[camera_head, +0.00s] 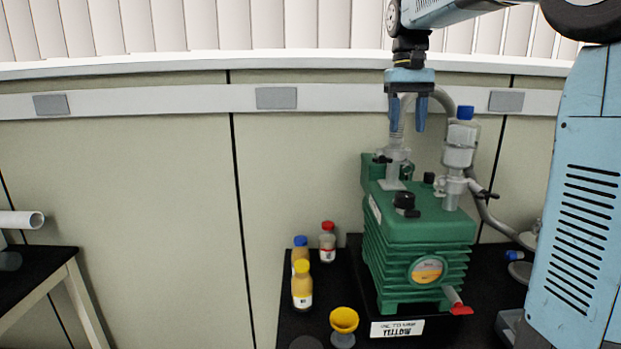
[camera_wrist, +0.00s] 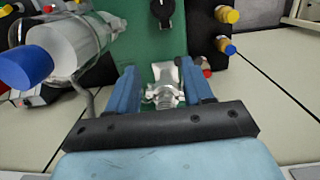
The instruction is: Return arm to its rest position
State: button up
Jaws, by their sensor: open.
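My gripper (camera_head: 407,114) hangs from my arm in front of the wall, above the green vacuum pump (camera_head: 425,240). Its two blue fingers point down and are apart, with nothing held between them. In the wrist view my gripper (camera_wrist: 163,85) is also open, and a metal fitting of the pump (camera_wrist: 165,92) shows beyond and between the fingers. In the head view I cannot tell how far the fingers are from that fitting.
A clear blue-capped vessel (camera_head: 459,145) stands on the pump, right of my gripper; a grey hose (camera_head: 447,101) curves behind. Several bottles (camera_head: 302,285) and a yellow funnel (camera_head: 344,320) stand left of the pump on the black table (camera_head: 290,325). The wall at left is clear.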

jog(key=s+f+t, duration=0.2)
jog(key=s+f, duration=0.3)
jog(key=s, duration=0.3)
jog(key=s+d+f+t, duration=0.1)
jog(key=s+f, duration=0.3)
jog(key=s, duration=0.4)
jog(key=s+f+t, duration=0.3)
jog(key=s+f, duration=0.2)
jog(key=s, duration=0.4)
jog(key=shift+d+f+t, duration=0.3)
jog(key=shift+d+f, duration=0.05)
jog(key=shift+d, duration=0.05)
jog(key=shift+s, duration=0.1)
jog(key=shift+c, duration=0.2)
dwell(0.3)
